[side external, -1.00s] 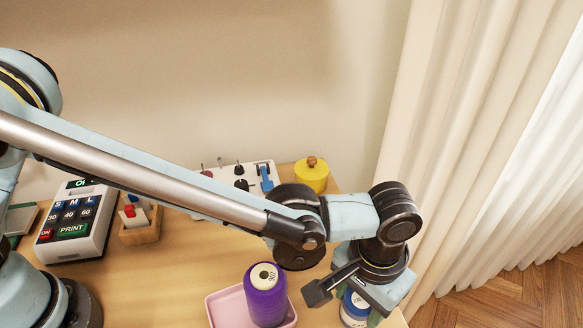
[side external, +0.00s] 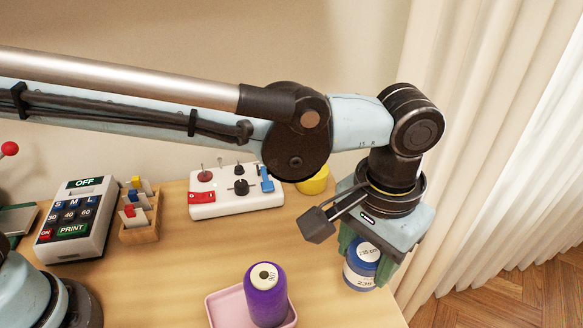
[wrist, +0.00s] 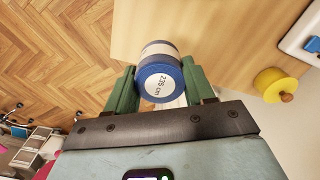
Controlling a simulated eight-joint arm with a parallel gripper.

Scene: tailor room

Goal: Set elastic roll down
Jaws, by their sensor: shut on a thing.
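The elastic roll (side external: 358,278) is a blue and white cylinder with a white label on its end; the wrist view also shows it (wrist: 160,82), labelled "235 cm". My gripper (side external: 366,258) points down at the right end of the table, its green fingers shut on the roll's sides. In the wrist view the fingers of my gripper (wrist: 160,76) press it from left and right. The roll is near the table's right edge. I cannot tell whether its underside touches the table top.
A purple thread cone (side external: 266,296) stands in a pink tray (side external: 213,312) left of the roll. The middle table is clear.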

